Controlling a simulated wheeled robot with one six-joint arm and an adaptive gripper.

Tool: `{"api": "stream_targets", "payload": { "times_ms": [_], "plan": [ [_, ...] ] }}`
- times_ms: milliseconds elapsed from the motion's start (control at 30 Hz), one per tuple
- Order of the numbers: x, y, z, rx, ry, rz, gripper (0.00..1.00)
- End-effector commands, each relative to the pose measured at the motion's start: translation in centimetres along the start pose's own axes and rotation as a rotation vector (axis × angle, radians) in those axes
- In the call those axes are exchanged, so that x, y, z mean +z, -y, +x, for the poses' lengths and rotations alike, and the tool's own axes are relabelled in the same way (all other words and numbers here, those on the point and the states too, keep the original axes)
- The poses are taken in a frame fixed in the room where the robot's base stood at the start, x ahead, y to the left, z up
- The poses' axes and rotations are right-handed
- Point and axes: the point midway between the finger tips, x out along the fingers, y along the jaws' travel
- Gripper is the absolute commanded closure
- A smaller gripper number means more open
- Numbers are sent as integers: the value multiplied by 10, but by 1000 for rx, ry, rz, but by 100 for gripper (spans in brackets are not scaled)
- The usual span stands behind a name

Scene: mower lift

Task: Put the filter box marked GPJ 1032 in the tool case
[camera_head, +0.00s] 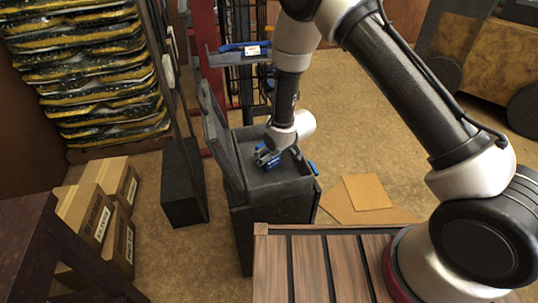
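The dark grey tool case (262,222) stands on the floor left of centre, with its lid (216,130) raised on the left side. My gripper (268,158) points down into the open top of the case. Dark and blue parts show at its end; the view is too small to tell whether the fingers are open or hold anything. No marking GPJ 1032 can be read anywhere. A small thing with a white label (252,50) lies on a shelf behind the case, its print unreadable. The case floor is partly hidden by my gripper.
A shelf (215,58) with a blue item (232,47) is behind the case. Labelled cardboard boxes (92,212) stack at left near a black block (182,182). Flat cardboard (366,192) lies right of the case. A yellow-brown machine (495,62) stands back right.

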Motion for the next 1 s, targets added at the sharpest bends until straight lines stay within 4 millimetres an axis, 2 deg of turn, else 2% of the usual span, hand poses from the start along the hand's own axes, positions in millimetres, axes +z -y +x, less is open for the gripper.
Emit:
{"api": "stream_targets", "payload": {
  "times_ms": [433,600,867,967,1000],
  "plan": [
    [-1,0,-93,1,-3,0,15],
    [0,0,-111,1,0,0,15],
    [-1,-2,-117,3,0,2,15],
    [-8,-14,-135,19,1,22,15],
    [-13,-24,-148,32,4,37,15]
  ]
}}
